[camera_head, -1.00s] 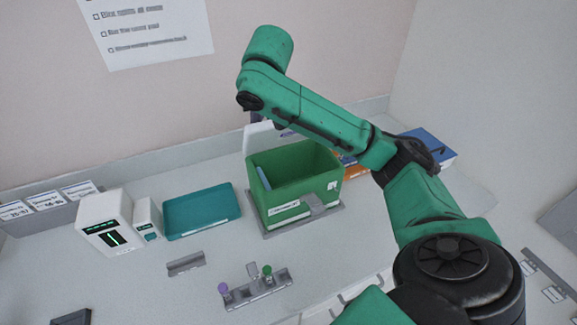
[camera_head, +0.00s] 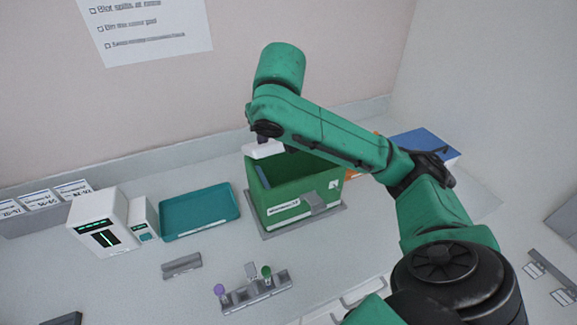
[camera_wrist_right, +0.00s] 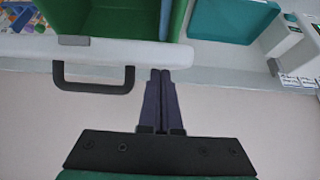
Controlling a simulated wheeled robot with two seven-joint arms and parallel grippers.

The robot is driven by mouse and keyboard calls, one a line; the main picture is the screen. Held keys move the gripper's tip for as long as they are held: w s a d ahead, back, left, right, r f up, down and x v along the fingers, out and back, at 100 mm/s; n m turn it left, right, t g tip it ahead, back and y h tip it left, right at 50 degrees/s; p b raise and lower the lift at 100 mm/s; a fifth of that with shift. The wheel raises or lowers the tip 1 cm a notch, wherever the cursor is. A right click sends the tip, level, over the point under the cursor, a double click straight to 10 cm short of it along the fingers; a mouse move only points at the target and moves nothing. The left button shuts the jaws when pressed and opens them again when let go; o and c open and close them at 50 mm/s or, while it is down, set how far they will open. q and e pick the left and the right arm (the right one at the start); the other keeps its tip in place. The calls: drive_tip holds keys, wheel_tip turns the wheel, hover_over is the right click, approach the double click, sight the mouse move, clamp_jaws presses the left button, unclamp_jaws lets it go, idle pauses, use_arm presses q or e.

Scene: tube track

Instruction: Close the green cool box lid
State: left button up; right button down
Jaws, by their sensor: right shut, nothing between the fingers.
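The green cool box (camera_head: 300,198) stands open on the counter, its inside showing. Its white lid (camera_head: 264,149) is up at the back edge of the box, partly hidden by my right arm. In the right wrist view the lid's white edge (camera_wrist_right: 110,50) runs across, with a dark handle (camera_wrist_right: 95,86) on it. My right gripper (camera_wrist_right: 160,72) is shut and empty, its fingertips close to the lid's edge beside the handle; I cannot tell if they touch. In the head view my arm mostly hides that gripper. My left gripper is not in view.
A teal tray (camera_head: 200,211) and a white device (camera_head: 103,224) with a display stand left of the box. A rack (camera_head: 256,290) with a purple-capped and a green-capped tube is in front. A blue box (camera_head: 420,145) lies at the right. The wall is close behind.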

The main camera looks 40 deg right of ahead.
sight(267, 148)
drive_tip(key=shift+s+a+f, duration=0.1)
drive_tip(key=shift+s+f, duration=0.35)
drive_tip(key=shift+f, duration=0.1)
drive_tip(key=shift+s+r, duration=0.1)
drive_tip(key=shift+s+a+f+b, duration=0.1)
drive_tip(key=shift+s+f+b, duration=0.2)
drive_tip(key=shift+f+b, duration=0.5)
drive_tip(key=shift+s+a+f+b, duration=0.1)
drive_tip(key=shift+s+f+b, duration=0.25)
drive_tip(key=shift+f, duration=0.1)
drive_tip(key=shift+s+a+f+b, duration=0.1)
drive_tip(key=shift+s+f+b, duration=0.15)
drive_tip(key=shift+f, duration=0.2)
drive_tip(key=shift+s, duration=0.1)
drive_tip(key=shift+f, duration=0.15)
